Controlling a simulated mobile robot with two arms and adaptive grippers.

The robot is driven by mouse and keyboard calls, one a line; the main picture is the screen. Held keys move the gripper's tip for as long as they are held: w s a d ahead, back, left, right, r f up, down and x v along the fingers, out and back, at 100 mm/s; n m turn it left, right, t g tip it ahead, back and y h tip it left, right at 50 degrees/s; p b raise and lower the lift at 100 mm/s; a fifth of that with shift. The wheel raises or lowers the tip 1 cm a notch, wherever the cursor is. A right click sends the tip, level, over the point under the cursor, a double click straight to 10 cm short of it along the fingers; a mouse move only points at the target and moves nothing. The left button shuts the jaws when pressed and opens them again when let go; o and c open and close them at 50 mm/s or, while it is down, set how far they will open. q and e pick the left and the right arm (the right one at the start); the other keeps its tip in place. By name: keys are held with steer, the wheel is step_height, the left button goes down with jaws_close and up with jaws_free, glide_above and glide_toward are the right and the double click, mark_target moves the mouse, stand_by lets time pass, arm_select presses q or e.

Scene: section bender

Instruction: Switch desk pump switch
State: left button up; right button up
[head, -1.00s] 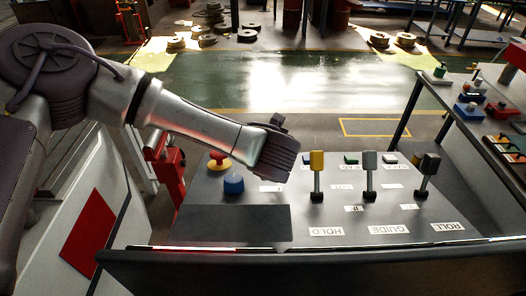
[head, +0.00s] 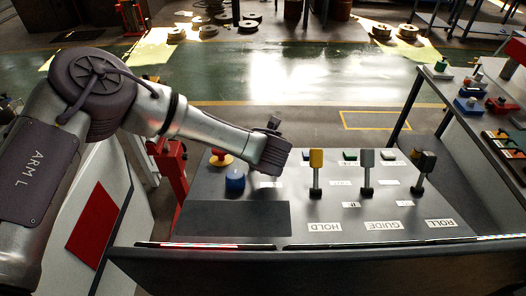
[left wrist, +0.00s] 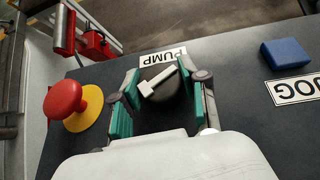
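The pump switch (left wrist: 158,88) is a black rotary knob with a white pointer bar, beside a white PUMP label (left wrist: 163,56) on the dark desk panel. In the left wrist view the bar lies slanted, its right end higher. My left gripper (left wrist: 166,86) is open, its teal-padded fingers on either side of the knob with small gaps visible. In the head view my left gripper (head: 272,156) is over the back left of the desk and hides the switch. My right gripper is not in view.
A red mushroom button on a yellow base (left wrist: 68,104) is left of the switch. A blue button (left wrist: 285,52) with a JOG label is to the right.

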arm_select(q)
steer(key=c, duration=0.5)
steer(key=n+y, duration=0.2)
steer(key=y, duration=0.1)
steer(key=shift+d+n+g, duration=0.1)
steer(key=shift+n+g, duration=0.3)
steer(key=shift+r+n+y+b, duration=0.1)
steer(key=shift+n+y+b, duration=0.2)
steer(key=shift+n+y, duration=0.3)
steer(key=o, duration=1.2)
steer(key=shift+c, duration=0.2)
steer(key=v, duration=1.2)
steer(key=shift+w, duration=0.1)
